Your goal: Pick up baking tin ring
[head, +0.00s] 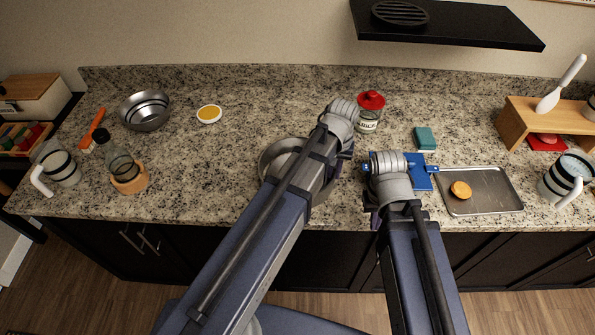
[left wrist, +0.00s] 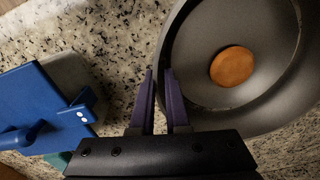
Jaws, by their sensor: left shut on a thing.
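The round grey metal tin, which I take for the baking tin ring (head: 276,152), is on the counter at the middle, mostly hidden by my left arm in the head view. In the left wrist view, the tin (left wrist: 200,60) has a wide wall and an orange-brown disc (left wrist: 232,66) inside. My left gripper (left wrist: 160,76) has its purple fingers close together, one on each side of the tin's left rim, shut on it. Its fingertips are hidden in the head view. My right gripper (head: 374,216) is by the counter's front edge; its fingers are mostly hidden.
A blue object (head: 418,178) lies beside my right wrist. A metal tray (head: 490,190) holds an orange disc. A red-lidded jar (head: 369,112) and a green sponge (head: 425,138) stand behind. A steel bowl (head: 146,111) is at left. Counter between bowl and tin is mostly clear.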

